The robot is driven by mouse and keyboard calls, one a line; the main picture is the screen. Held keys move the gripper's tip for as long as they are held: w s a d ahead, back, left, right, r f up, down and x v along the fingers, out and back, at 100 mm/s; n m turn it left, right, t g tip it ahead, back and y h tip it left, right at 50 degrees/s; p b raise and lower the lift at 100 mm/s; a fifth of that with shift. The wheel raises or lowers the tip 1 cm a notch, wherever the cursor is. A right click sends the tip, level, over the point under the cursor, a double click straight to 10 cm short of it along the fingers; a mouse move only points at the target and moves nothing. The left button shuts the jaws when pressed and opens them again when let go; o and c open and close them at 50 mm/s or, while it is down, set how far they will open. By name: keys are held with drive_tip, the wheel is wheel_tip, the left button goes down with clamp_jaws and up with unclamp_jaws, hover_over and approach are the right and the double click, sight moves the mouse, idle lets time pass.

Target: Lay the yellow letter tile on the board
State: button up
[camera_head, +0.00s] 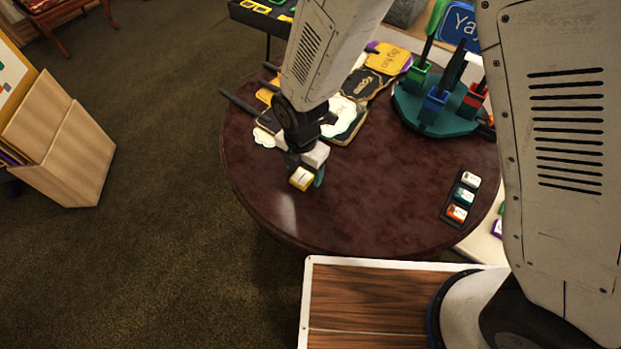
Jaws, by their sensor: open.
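A small yellow tile (301,179) with a pale top face shows at the lower end of my gripper (306,169), over the left part of the round table. My gripper is open, and a teal piece shows at its right side. I cannot tell whether the tile touches the fingers or the tabletop. Any letter on the yellow tile is too small to read.
The dark red round table (375,205) is clear between my gripper and the dark board. A teal stand (430,120) with upright coloured holders stands at the back right. Label-shaped signs (388,58) lie behind my gripper. A wooden box (63,145) stands on the floor at left.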

drive_tip(key=shift+f, duration=0.95)
drive_tip(key=shift+c, duration=0.3)
drive_tip(key=c, duration=1.1)
drive_tip(key=shift+o, duration=0.2)
